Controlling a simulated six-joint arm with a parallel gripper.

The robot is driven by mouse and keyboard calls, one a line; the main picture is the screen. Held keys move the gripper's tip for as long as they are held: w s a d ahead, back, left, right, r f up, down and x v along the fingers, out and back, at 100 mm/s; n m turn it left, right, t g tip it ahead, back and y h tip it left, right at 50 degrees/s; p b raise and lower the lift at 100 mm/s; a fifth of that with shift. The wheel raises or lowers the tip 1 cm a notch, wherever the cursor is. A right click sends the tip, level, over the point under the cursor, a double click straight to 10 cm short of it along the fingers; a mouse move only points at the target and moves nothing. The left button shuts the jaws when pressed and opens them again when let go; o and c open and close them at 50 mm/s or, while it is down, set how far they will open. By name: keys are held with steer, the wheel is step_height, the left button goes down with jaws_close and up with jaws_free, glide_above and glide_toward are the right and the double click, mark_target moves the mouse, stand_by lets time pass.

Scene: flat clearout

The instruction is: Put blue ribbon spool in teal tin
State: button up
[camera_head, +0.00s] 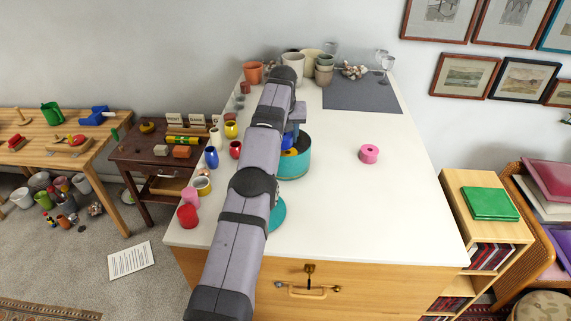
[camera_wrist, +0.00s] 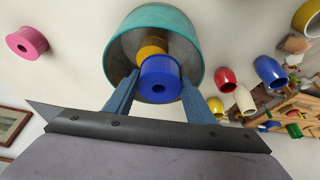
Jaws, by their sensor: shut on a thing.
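The teal tin (camera_head: 296,168) stands open on the white top, partly behind my arm in the head view. In the wrist view the tin (camera_wrist: 198,45) opens toward the camera. My gripper (camera_wrist: 160,77) is shut on the blue ribbon spool (camera_wrist: 161,88), one finger on each side of it. The spool is over the tin's mouth, and its blue also shows in the head view (camera_head: 288,141). How far it is below the rim, if at all, I cannot tell. A yellow-orange spool (camera_wrist: 152,46) is inside the tin, partly hidden by the blue spool.
A pink spool (camera_head: 369,153) lies on clear white surface to the right. A teal lid (camera_head: 279,214) lies nearer, partly behind my arm. Several small pots and vases, including a blue vase (camera_head: 211,157), line the left edge. Pots, glasses and a grey mat (camera_head: 362,95) are at the back.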

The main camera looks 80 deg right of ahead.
mark_target(285, 147)
steer(key=shift+s+d+f+m, duration=0.1)
steer(key=shift+s+f+m, duration=0.15)
steer(key=shift+f+m, duration=0.2)
steer(key=shift+d+f+m+g, duration=0.15)
steer(key=shift+f+m+g, duration=0.3)
steer(key=shift+m, duration=0.1)
steer(key=shift+f, duration=1.5)
steer(key=o, duration=1.1)
steer(key=shift+f, duration=0.1)
steer(key=b+v, duration=0.3)
steer(key=v, duration=0.9)
steer(key=shift+s, duration=0.1)
